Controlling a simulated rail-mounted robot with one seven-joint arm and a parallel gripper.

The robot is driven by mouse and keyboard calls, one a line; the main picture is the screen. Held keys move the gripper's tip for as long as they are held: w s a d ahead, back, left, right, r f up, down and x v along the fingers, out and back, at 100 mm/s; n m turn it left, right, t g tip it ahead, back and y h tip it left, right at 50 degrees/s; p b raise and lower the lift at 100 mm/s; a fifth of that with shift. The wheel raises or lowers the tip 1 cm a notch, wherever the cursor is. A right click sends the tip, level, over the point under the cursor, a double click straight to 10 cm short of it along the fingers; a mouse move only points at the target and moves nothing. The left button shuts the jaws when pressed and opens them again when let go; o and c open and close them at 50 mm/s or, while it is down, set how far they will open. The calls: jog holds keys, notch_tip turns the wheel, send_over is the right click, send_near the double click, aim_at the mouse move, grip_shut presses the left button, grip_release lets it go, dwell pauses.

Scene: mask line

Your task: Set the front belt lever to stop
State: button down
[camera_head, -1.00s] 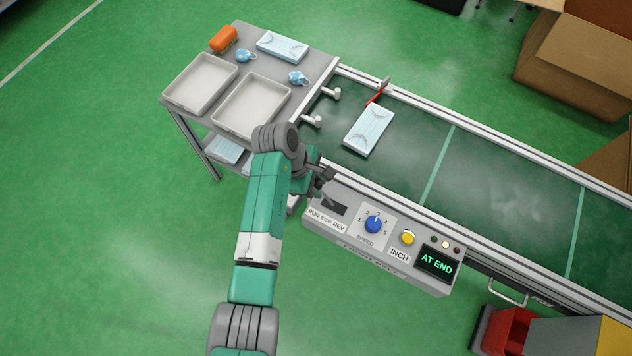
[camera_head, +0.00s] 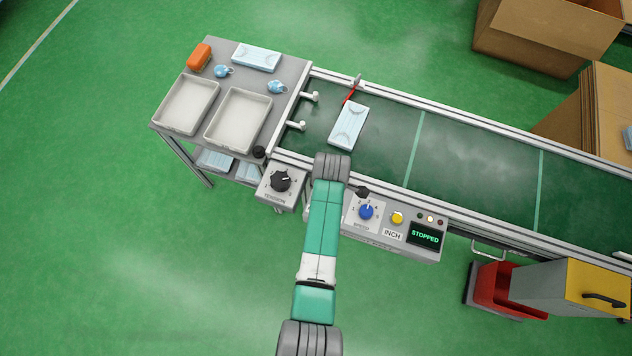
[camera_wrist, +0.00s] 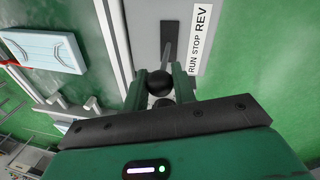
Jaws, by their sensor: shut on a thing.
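The front belt lever shows in the wrist view as a metal shaft with a black ball knob (camera_wrist: 158,83). My gripper (camera_wrist: 160,88) has its two green fingers closed around the knob. The shaft rises from a dark slot beside the RUN STOP REV label (camera_wrist: 198,40), roughly level with STOP. The control panel's display (camera_head: 425,234) reads STOPPED.
The panel also has a blue speed knob (camera_head: 366,211) and a yellow inch button (camera_head: 397,217). A tension dial (camera_head: 281,181) stands left of my arm. A mask pack (camera_head: 348,126) lies on the green belt (camera_head: 470,165) by a red arm. Trays stand on the left table.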

jog(key=shift+s+d, duration=0.1)
jog(key=shift+d, duration=0.2)
jog(key=c, duration=1.6)
grip_release()
jog(key=o, duration=0.4)
jog(key=shift+s+d, duration=0.1)
jog(key=shift+d, duration=0.15)
jog(key=shift+o, duration=0.2)
jog(key=shift+a, duration=0.1)
notch_tip(320, 180, up, 8)
jog(key=s+p, duration=0.1)
jog(key=p, duration=0.2)
jog(key=shift+f, duration=0.2)
jog(key=shift+s, duration=0.1)
